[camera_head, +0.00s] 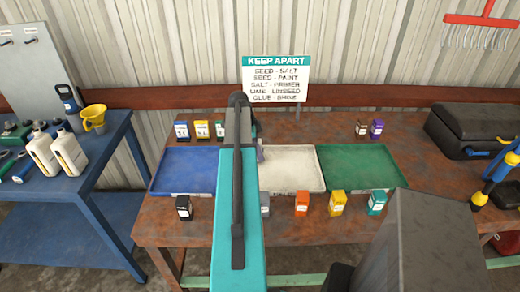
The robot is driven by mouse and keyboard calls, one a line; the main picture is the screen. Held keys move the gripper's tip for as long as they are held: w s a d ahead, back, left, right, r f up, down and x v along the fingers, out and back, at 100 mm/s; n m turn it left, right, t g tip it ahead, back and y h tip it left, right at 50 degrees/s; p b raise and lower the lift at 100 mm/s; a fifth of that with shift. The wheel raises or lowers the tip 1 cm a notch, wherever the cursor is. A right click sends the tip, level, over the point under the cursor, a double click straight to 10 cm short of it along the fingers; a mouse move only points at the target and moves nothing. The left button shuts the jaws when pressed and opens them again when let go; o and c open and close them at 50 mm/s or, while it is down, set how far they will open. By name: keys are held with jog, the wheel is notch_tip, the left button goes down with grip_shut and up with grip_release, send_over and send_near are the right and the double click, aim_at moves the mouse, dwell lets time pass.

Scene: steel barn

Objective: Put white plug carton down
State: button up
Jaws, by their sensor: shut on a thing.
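My teal arm reaches forward over the table and covers most of my gripper (260,152). Only a small grey part of it shows at the arm's right edge, over the left side of the white tray (292,168). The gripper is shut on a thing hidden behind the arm. I cannot make out the white plug carton itself. Left of the arm is a blue tray (183,170), and right of the white one a green tray (358,167). No cartons show in the visible parts of the trays.
A black carton (184,207), a grey carton (265,204), an orange carton (302,203), a yellow carton (337,203) and a teal carton (377,202) line the front. More cartons stand behind the trays. A "KEEP APART" sign (276,80) stands behind; a black case (475,130) lies right.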

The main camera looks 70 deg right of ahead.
jog(key=shift+f, duration=0.2)
jog(key=shift+f, duration=0.15)
jog(key=o, duration=1.2)
jog(key=shift+c, duration=0.2)
jog(key=shift+r, duration=0.25)
jog(key=b+v, duration=0.4)
jog(key=v, duration=0.8)
jog(key=shift+s+f, duration=0.1)
